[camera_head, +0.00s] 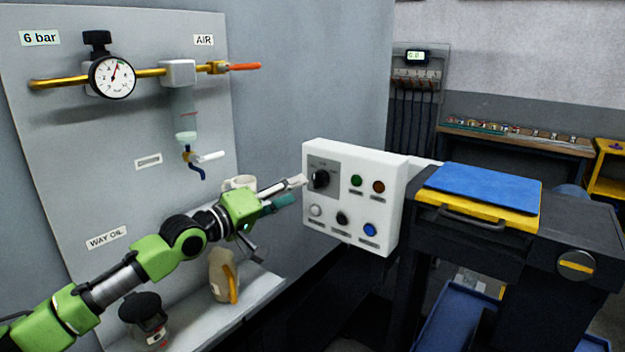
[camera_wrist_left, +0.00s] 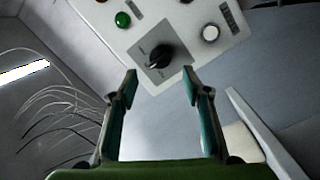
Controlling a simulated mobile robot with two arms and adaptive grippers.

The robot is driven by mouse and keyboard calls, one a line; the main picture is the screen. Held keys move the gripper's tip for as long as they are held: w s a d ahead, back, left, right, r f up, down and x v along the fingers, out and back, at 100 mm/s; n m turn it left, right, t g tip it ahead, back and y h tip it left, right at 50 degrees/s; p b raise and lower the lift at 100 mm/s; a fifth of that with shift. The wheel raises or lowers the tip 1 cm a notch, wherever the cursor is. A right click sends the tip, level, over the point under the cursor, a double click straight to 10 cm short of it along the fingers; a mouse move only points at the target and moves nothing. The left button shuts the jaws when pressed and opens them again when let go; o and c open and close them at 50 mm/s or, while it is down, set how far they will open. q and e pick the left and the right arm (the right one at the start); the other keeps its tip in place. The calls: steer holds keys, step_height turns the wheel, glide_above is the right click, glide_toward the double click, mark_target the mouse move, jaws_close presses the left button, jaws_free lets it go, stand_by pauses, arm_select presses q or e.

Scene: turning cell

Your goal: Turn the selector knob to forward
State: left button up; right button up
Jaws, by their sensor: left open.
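The black selector knob (camera_head: 320,179) is at the upper left of the white control box (camera_head: 355,215), on a grey plate with small markings too fine to read. In the left wrist view the knob (camera_wrist_left: 160,56) lies just beyond and between the two fingers. My left gripper (camera_head: 298,190) is open and empty, its fingertips close in front of the knob and apart from it. It also shows in the left wrist view (camera_wrist_left: 160,88), with teal pads on both fingers. My right gripper is not in view.
An air panel with a gauge (camera_head: 112,77) is behind my left arm. A dark cart with a blue mat (camera_head: 483,187) stands right.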

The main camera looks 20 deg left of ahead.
mark_target(314, 182)
arm_select(q)
steer(key=x, duration=0.7)
steer(key=shift+w+d+p, duration=0.15)
steer(key=shift+w+p, duration=0.1)
steer(key=shift+p, duration=0.05)
steer(key=c, duration=1.1)
